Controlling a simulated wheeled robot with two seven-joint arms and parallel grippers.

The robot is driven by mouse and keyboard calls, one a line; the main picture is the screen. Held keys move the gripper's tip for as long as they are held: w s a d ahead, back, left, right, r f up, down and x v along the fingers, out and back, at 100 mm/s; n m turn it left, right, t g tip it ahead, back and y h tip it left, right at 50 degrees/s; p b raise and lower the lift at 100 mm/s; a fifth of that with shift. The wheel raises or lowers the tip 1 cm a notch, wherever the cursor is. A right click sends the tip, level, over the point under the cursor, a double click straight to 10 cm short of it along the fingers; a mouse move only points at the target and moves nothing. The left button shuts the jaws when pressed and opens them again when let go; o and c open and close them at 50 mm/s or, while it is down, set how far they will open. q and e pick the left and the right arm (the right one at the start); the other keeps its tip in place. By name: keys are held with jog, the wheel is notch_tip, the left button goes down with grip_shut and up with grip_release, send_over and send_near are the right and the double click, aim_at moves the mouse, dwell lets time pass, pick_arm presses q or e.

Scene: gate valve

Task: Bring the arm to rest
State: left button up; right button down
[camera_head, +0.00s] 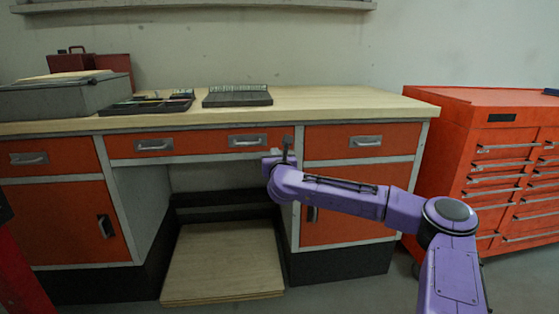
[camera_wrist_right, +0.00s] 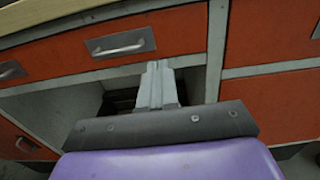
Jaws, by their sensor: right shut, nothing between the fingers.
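My right arm is purple and reaches in from the lower right of the head view. Its gripper (camera_head: 286,152) is in front of the workbench's drawer row, near the right end of the middle drawer. In the right wrist view the grey fingers of the gripper (camera_wrist_right: 155,68) are together with nothing between them. They point toward the open knee space under the bench and appear apart from the drawer front. My left gripper does not show. No gate valve can be made out.
The workbench (camera_head: 330,103) has orange drawers and a pale top with a grey case (camera_head: 60,100), a dark tray (camera_head: 148,106) and a black rack (camera_head: 237,97). A wooden board (camera_head: 223,262) lies below it. An orange tool cabinet (camera_head: 450,130) stands at the right.

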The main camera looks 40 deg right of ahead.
jog(key=shift+v, duration=1)
jog(key=shift+s, duration=0.1)
